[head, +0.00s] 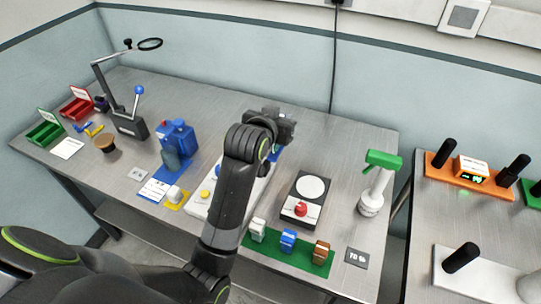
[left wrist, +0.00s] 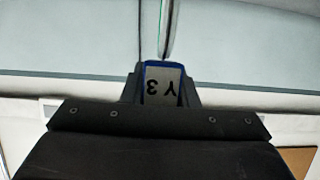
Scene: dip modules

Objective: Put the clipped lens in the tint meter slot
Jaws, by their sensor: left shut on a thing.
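My left gripper (head: 287,124) is over the back middle of the bench, and its arm crosses the picture from below. In the left wrist view my left gripper (left wrist: 162,85) is shut on a blue-edged piece (left wrist: 163,85) with a pale label that reads upside down, apparently "Y 3". A white unit with a yellow button (head: 205,194) is partly hidden behind my arm; a blue part shows beside the gripper. I cannot tell which device is the tint meter, and no slot is clearly visible. My right gripper is not in view.
A black device with a white disc and red knob (head: 301,209) stands right of my arm. A green tray (head: 272,253) holds white, blue and brown pieces. A blue device (head: 178,138) stands left. A green-topped white stand (head: 372,200) is at right, near another bench.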

